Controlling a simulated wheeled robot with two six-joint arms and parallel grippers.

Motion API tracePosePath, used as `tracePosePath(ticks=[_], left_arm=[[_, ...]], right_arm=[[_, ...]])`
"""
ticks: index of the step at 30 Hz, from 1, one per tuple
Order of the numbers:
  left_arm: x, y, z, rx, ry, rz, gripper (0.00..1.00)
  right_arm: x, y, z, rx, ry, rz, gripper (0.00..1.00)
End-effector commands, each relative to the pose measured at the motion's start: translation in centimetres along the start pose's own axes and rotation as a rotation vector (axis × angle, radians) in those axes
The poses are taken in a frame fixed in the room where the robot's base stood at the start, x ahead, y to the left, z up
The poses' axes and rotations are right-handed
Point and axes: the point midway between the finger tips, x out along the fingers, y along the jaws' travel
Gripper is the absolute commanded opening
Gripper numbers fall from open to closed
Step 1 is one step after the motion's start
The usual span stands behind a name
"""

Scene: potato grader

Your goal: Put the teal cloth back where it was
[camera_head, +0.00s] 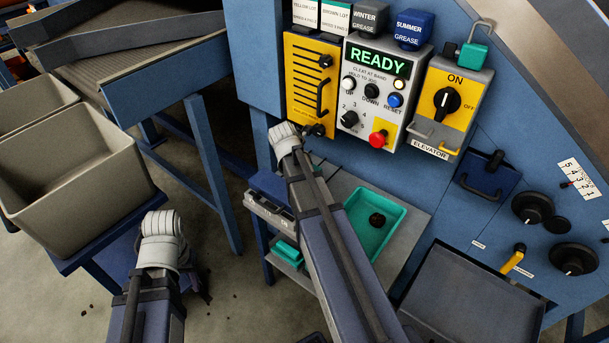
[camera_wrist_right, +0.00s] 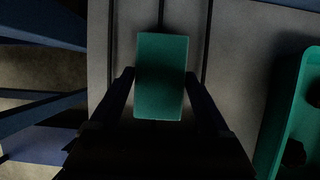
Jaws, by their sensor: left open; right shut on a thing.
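The teal cloth shows as a flat teal block (camera_wrist_right: 161,78) between the two dark fingers of my right gripper (camera_wrist_right: 160,85) in the right wrist view. The gripper is shut on it, over a grey surface. In the head view, a teal piece (camera_head: 285,253) shows at the left of the low grey shelf; I cannot tell for certain if it is the held cloth. My right arm hides its gripper there. My left gripper (camera_head: 197,287) is open and empty, low at the left, partly hidden behind its arm.
A teal tray (camera_head: 395,243) with a dark round lump stands on the shelf, right of my right arm. Above is the control panel (camera_head: 374,95) reading READY, beside the yellow elevator switch box (camera_head: 450,105). Grey bins (camera_head: 75,170) stand left.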

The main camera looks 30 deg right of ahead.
Motion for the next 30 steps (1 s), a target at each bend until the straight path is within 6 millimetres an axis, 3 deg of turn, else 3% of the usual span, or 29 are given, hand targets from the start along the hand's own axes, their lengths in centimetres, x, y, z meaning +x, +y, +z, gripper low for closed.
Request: tracePosePath(ticks=[2, 3, 7, 20, 30], left_arm=[[0.4, 0.0, 0.0, 0.000, 0.000, 0.000, 0.44], [0.3, 0.0, 0.0, 0.000, 0.000, 0.000, 0.44], [0.2, 0.0, 0.0, 0.000, 0.000, 0.000, 0.44], [-0.3, 0.0, 0.0, 0.000, 0.000, 0.000, 0.44], [-4.1, -0.4, 0.2, 0.000, 0.000, 0.000, 0.44]], right_arm=[[0.4, 0.0, -0.2, 0.000, 0.000, 0.000, 0.28], [0.2, 0.0, -0.1, 0.000, 0.000, 0.000, 0.84], [0.2, 0.0, -0.1, 0.000, 0.000, 0.000, 0.98], [-0.3, 0.0, 0.1, 0.000, 0.000, 0.000, 1.00], [-4.3, -0.1, 0.2, -0.001, 0.000, 0.000, 1.00]])
